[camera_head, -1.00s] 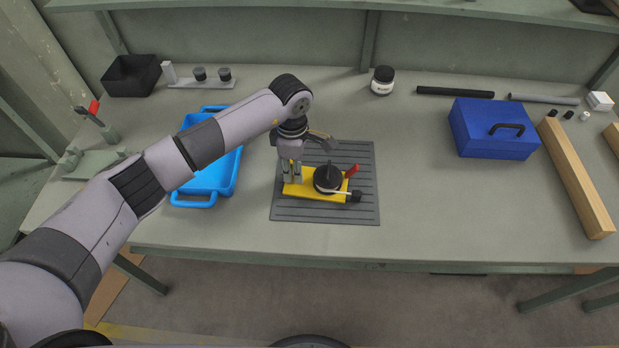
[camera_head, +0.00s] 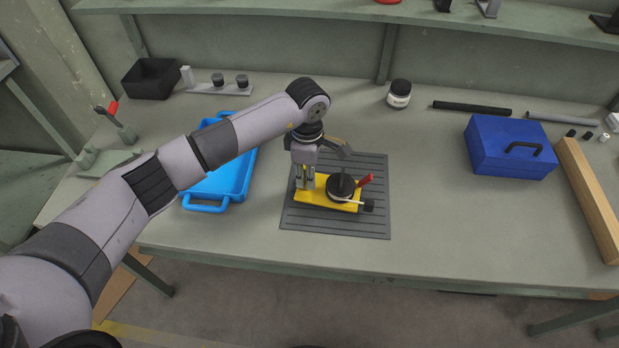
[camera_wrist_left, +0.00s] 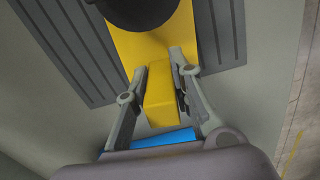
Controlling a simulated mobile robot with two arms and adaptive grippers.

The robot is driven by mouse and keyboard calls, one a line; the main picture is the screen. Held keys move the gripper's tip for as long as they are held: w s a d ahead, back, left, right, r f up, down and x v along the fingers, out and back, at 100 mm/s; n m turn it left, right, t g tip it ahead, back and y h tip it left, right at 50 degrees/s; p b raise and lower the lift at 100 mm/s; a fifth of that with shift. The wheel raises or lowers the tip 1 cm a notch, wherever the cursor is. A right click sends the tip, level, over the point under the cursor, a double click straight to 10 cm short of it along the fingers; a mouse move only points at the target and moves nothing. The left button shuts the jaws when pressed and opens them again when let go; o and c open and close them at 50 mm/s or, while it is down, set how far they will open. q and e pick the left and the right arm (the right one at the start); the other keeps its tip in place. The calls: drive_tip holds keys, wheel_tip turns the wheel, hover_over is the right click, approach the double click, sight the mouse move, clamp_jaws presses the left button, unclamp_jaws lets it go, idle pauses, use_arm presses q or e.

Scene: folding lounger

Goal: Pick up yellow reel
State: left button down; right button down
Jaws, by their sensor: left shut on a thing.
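The yellow reel (camera_head: 314,195) is a yellow flat body with a dark round drum (camera_head: 341,188) and a red lever (camera_head: 366,180) on top. It is over the ribbed grey mat (camera_head: 335,227); I cannot tell if it touches the mat. My left gripper (camera_head: 305,183) points down at the reel's left end. In the left wrist view its two fingers (camera_wrist_left: 166,92) are closed on both sides of a yellow block-shaped part of the reel (camera_wrist_left: 159,97). The dark drum (camera_wrist_left: 140,8) is cut off by the top edge there. My right gripper is not seen.
A blue tray (camera_head: 206,206) lies left of the mat, under my left arm. A blue toolbox (camera_head: 490,155) and a wooden beam (camera_head: 590,205) stand at the right. A jar (camera_head: 399,94) stands behind. The bench is clear between mat and toolbox.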

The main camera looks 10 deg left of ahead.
use_arm(q)
wheel_tip(320, 180, up, 19)
drive_tip(key=b, duration=0.3)
drive_tip(key=shift+f, duration=0.15)
